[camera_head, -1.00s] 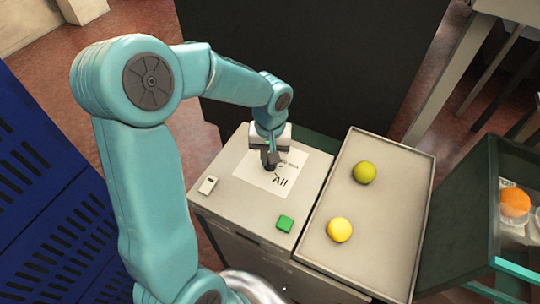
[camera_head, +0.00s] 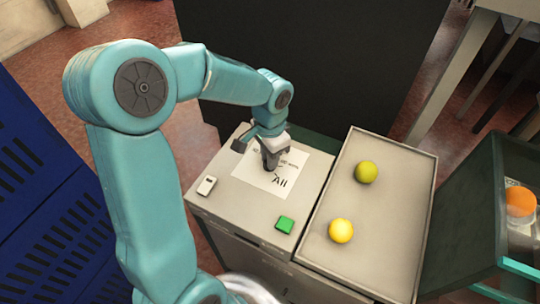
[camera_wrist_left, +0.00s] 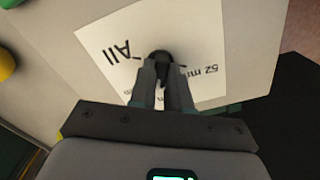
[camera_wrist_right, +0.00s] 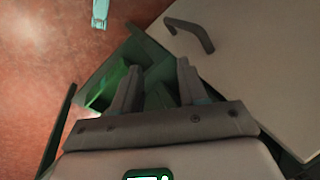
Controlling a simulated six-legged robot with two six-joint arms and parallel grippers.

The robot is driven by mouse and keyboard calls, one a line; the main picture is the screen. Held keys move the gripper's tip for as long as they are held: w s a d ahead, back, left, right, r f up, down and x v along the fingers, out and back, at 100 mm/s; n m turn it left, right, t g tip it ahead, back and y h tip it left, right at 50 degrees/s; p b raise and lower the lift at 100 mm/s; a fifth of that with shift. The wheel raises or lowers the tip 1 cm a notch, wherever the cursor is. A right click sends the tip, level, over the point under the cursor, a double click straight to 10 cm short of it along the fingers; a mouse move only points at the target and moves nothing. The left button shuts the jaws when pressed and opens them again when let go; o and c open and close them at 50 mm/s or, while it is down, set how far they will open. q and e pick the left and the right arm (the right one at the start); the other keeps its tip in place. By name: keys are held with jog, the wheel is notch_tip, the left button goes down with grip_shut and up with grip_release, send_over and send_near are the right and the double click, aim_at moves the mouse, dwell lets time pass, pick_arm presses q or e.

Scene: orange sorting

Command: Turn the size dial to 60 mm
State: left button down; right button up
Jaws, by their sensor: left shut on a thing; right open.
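My left gripper (camera_head: 270,163) points down at the white label sheet (camera_head: 262,184) on the grey console top. In the left wrist view its fingers (camera_wrist_left: 161,82) are shut on a small dark dial knob (camera_wrist_left: 160,56) in the middle of the sheet. "All" and "52 mm" are readable on the sheet (camera_wrist_left: 205,45); other marks are hidden by the gripper. I cannot tell exactly where the knob points. My right gripper (camera_wrist_right: 157,85) is open and empty in the right wrist view.
A green button (camera_head: 284,224) and a small white switch (camera_head: 207,185) sit on the console. A grey tray (camera_head: 376,222) beside it holds a green fruit (camera_head: 366,172) and a yellow one (camera_head: 341,231). An orange (camera_head: 520,201) is in the green-framed bin at right. A dark handle (camera_wrist_right: 197,33) is near my right gripper.

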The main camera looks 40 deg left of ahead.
pick_arm(q)
jog(key=m, duration=0.5)
jog(key=shift+r+m, duration=0.1)
jog(key=shift+m, duration=0.2)
dwell(0.4)
jog(key=c, duration=1.1)
grip_release()
